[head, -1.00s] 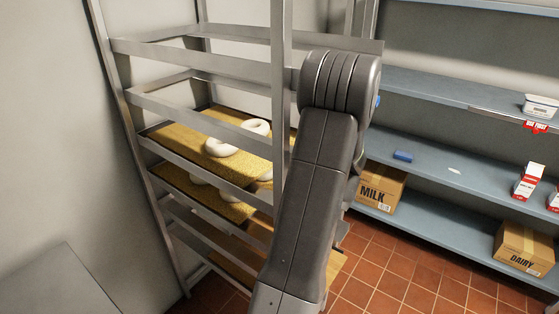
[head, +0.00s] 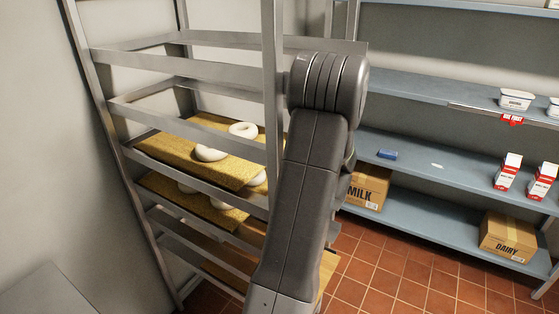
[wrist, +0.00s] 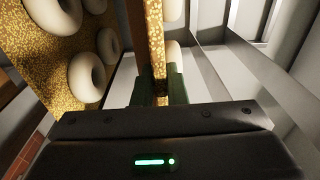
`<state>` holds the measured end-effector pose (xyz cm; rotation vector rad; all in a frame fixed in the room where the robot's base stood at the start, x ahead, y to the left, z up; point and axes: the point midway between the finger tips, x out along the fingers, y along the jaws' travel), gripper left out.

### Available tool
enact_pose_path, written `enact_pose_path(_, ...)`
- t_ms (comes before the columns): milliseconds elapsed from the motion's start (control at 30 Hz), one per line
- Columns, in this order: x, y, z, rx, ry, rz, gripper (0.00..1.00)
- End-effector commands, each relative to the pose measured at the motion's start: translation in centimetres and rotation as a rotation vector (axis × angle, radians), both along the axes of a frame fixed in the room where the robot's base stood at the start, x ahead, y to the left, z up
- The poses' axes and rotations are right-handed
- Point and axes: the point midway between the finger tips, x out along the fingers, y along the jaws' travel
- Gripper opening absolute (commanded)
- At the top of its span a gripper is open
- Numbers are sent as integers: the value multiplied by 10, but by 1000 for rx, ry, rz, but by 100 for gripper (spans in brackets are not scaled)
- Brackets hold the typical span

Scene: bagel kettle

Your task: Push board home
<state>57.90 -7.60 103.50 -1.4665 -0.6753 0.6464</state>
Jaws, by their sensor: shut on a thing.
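In the wrist view my gripper (wrist: 160,92) is shut on the edge of a yellow, grainy board (wrist: 155,38). This board appears edge-on, with pale bagels partly visible along its right side. Another speckled board (wrist: 62,45) with several bagels (wrist: 86,77) fills the left side. In the head view the metal rack (head: 272,100) holds an upper board (head: 170,148) with two bagels visible, and a lower board (head: 205,211) with bagels partly hidden by rails. My arm hides the gripper there, so I cannot tell which of these boards it grips.
Rack rails and a front post (head: 272,60) stand close to my arm. Blue shelves (head: 440,175) on the right hold a milk box (head: 366,188), a dairy box (head: 508,237) and cartons. A pale wall is at left. Tiled floor (head: 385,275) shows clear below.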

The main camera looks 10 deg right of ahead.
Motion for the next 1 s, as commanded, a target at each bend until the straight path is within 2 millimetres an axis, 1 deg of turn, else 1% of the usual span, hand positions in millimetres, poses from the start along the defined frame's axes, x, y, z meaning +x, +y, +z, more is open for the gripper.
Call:
enact_pose_path(33,2,5,-1,4,0,8,0)
enact_pose_path(67,2,5,-1,4,0,8,18)
enact_pose_path(100,2,5,-2,3,1,8,26)
enact_pose_path(167,2,5,-2,4,2,8,38)
enact_pose_path(200,2,5,-2,4,2,9,40)
enact_pose_path(533,-1,2,-5,4,4,8,40)
enact_pose_path(1000,-26,-26,-12,6,9,7,40)
